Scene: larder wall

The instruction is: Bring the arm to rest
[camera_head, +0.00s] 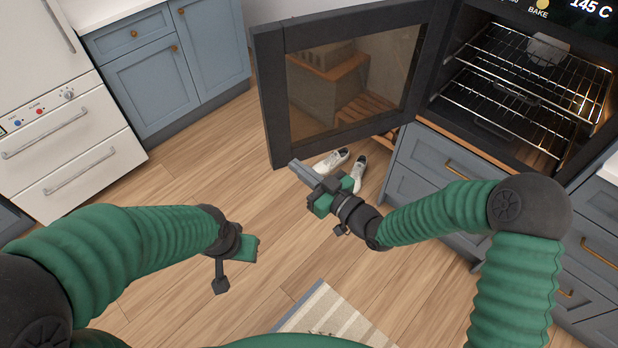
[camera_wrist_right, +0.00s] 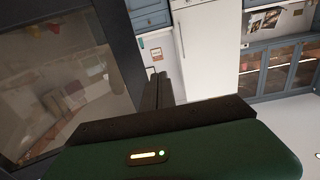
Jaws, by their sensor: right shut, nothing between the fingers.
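My right gripper (camera_head: 296,168) is shut and empty, its grey fingers together and pointing to the upper left in the head view. Its tips overlap the lower corner of the open oven door (camera_head: 278,100) in the picture; I cannot tell whether they touch.
The oven (camera_head: 520,85) stands open with wire racks and something pale inside. White shoes (camera_head: 358,172) are on the floor beyond my right gripper. Grey-blue drawers (camera_head: 436,180) stand below the oven. A striped rug (camera_head: 325,318) lies at the bottom. Wooden floor (camera_head: 200,180) between is clear.

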